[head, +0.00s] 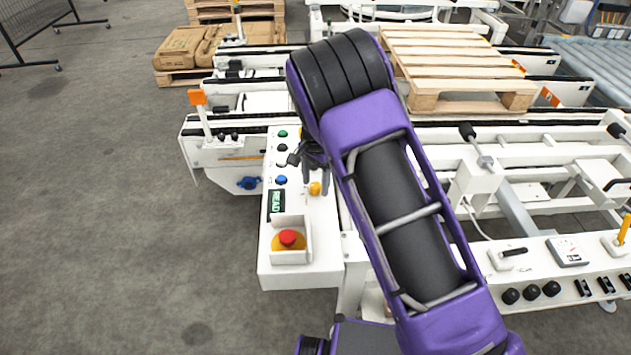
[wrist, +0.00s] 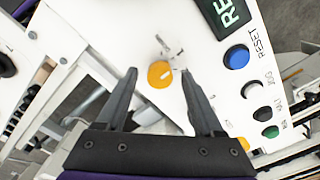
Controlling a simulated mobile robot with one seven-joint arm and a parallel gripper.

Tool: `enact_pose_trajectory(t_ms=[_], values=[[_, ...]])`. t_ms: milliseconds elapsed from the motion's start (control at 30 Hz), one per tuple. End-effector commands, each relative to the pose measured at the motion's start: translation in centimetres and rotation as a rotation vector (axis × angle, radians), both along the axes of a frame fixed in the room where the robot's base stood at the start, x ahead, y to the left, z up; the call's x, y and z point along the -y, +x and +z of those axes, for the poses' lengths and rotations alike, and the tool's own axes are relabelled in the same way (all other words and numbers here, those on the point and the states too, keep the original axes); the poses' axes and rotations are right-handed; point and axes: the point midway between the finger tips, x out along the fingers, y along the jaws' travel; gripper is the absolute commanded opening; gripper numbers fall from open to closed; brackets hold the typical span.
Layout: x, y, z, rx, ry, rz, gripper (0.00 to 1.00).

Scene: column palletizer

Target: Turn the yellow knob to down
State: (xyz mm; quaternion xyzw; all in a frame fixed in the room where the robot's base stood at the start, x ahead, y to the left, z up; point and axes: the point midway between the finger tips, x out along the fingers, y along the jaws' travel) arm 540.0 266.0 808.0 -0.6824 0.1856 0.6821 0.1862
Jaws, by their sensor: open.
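The yellow knob (head: 315,188) is on the white control panel (head: 273,260), right of the blue button in the head view. In the wrist view the knob (wrist: 158,77) is round, with a short pale slanted mark on its face. My gripper (head: 316,181) is open and empty over the panel at the knob. In the wrist view the fingertips of my gripper (wrist: 158,72) appear on either side of the knob, with gaps. Contact and the gap in depth cannot be told. A small grey and white piece beside the knob is unclear.
A lit display (head: 277,204) and a red emergency stop (head: 288,238) are nearby. White conveyor frames stand right and behind; open floor (head: 120,240) lies left.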

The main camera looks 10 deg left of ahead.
Motion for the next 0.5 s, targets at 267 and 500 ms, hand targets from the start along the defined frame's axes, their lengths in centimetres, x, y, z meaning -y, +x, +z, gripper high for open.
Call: enact_pose_trajectory(t_ms=[267,500], values=[[-0.01,-0.01,0.02,0.000,0.000,0.000,0.28],[-0.01,-0.01,0.04,0.000,0.000,0.000,0.00]])
